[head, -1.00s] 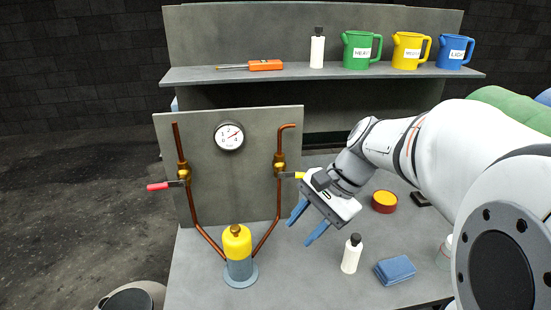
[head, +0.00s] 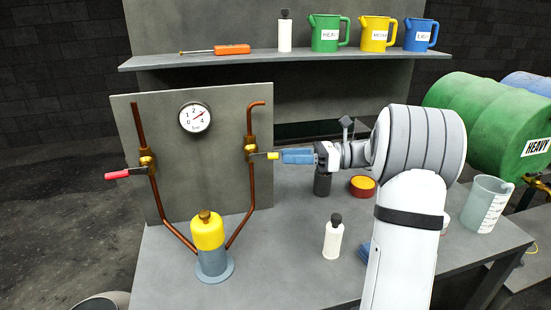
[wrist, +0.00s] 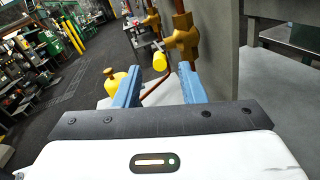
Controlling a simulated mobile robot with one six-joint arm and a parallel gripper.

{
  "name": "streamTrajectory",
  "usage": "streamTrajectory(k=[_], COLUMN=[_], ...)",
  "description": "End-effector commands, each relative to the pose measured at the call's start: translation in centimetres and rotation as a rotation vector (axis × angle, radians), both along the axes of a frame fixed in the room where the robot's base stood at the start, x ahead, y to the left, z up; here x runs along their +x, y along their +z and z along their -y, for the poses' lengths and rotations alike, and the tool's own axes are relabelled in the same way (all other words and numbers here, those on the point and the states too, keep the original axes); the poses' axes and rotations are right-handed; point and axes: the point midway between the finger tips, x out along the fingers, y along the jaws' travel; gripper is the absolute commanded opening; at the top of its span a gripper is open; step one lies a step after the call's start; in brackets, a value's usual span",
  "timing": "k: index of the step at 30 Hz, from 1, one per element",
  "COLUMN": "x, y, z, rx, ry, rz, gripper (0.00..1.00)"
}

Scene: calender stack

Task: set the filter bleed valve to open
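A yellow-tipped lever (head: 273,155) sticks out horizontally to the right from a brass valve (head: 250,149) on the right copper pipe, crosswise to the pipe. A red-tipped lever (head: 118,175) sticks out left from the brass valve (head: 147,160) on the left pipe. No label shows which is the bleed valve. Both pipes lead down to the yellow-topped grey filter (head: 208,235). My gripper (head: 284,156) points left at the yellow tip. In the wrist view my blue fingers (wrist: 160,70) are apart, with the yellow tip (wrist: 160,61) between or just beyond their ends; contact is unclear.
A grey panel (head: 195,165) with a pressure gauge (head: 194,118) stands behind the pipes. On the bench are a white bottle (head: 333,238), a dark container (head: 322,184) below my gripper and a red-yellow tin (head: 362,186). A shelf (head: 270,60) with jugs is above.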

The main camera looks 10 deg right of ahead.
Motion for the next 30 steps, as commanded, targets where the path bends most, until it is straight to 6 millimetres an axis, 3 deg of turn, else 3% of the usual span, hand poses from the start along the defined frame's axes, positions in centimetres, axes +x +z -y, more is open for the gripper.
streamTrajectory(k=[7,18,30], x=[0.7,0.9,0.9], y=[0.0,0.0,0.0], z=[-3.3,-4.0,-4.0], rx=[-0.002,-0.003,-0.003], ry=[0.001,-0.002,-0.003], rz=[0.001,0.000,0.000], gripper=[0.37,0.37,0.05])
